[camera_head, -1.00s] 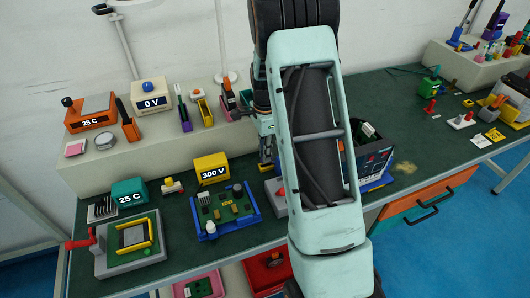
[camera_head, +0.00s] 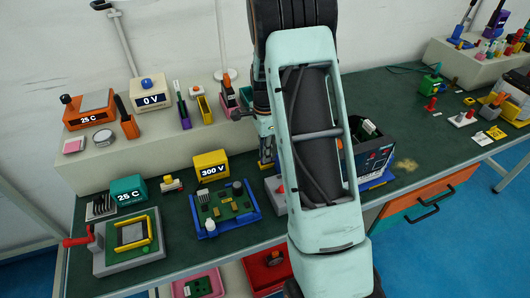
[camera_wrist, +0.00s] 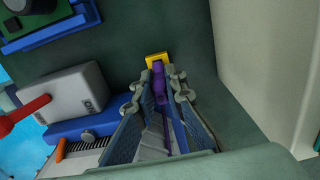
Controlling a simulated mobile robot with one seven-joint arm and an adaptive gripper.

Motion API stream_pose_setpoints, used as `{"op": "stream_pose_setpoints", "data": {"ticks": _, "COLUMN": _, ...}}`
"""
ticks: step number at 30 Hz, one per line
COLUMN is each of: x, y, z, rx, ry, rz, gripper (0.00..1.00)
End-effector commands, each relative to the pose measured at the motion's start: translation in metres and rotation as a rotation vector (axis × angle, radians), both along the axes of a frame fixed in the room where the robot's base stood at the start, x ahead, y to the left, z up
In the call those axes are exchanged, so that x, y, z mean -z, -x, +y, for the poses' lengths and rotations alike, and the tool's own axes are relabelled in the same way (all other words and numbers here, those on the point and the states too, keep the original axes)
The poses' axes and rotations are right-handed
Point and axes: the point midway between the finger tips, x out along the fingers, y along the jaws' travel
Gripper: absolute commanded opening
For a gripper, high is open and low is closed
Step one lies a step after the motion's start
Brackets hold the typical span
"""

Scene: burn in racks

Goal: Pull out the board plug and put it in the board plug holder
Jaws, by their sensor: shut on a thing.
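My gripper (camera_wrist: 163,88) points down at the green mat in the wrist view. Its fingers are shut on a purple piece, which I take to be the board plug (camera_wrist: 159,72). A small yellow piece (camera_wrist: 157,59) shows just beyond the fingertips at the purple piece. I cannot tell whether the purple piece sits in it or only overlaps it in the picture. In the head view my arm hides most of the gripper, and the held piece cannot be made out. I cannot tell for certain which thing is the board plug holder.
A blue-framed circuit board (camera_head: 225,209) lies left of my arm, with the yellow 300 V box (camera_head: 211,165) behind it. A grey box with a red lever (camera_wrist: 70,103) stands close to the gripper. A raised beige shelf (camera_head: 160,130) runs along the back.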

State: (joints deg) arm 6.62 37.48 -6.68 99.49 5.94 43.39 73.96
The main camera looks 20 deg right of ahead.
Motion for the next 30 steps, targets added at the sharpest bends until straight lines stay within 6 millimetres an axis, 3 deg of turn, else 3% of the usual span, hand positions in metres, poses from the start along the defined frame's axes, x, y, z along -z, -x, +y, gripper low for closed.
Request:
{"op": "stream_pose_setpoints", "data": {"ticks": 10, "x": 0.008, "y": 0.0, "z": 0.0, "rx": 0.0, "ry": 0.0, "rz": 0.0, "gripper": 0.0}}
{"op": "stream_pose_setpoints", "data": {"ticks": 11, "x": 0.007, "y": 0.0, "z": 0.0, "rx": 0.0, "ry": 0.0, "rz": 0.0, "gripper": 0.13}}
{"op": "stream_pose_setpoints", "data": {"ticks": 16, "x": 0.007, "y": 0.0, "z": 0.0, "rx": 0.0, "ry": 0.0, "rz": 0.0, "gripper": 0.31}}
{"op": "stream_pose_setpoints", "data": {"ticks": 25, "x": 0.005, "y": 0.0, "z": 0.0, "rx": 0.0, "ry": 0.0, "rz": 0.0, "gripper": 0.31}}
{"op": "stream_pose_setpoints", "data": {"ticks": 30, "x": -0.014, "y": -0.001, "z": 0.0, "rx": -0.001, "ry": 0.001, "rz": -0.004, "gripper": 0.31}}
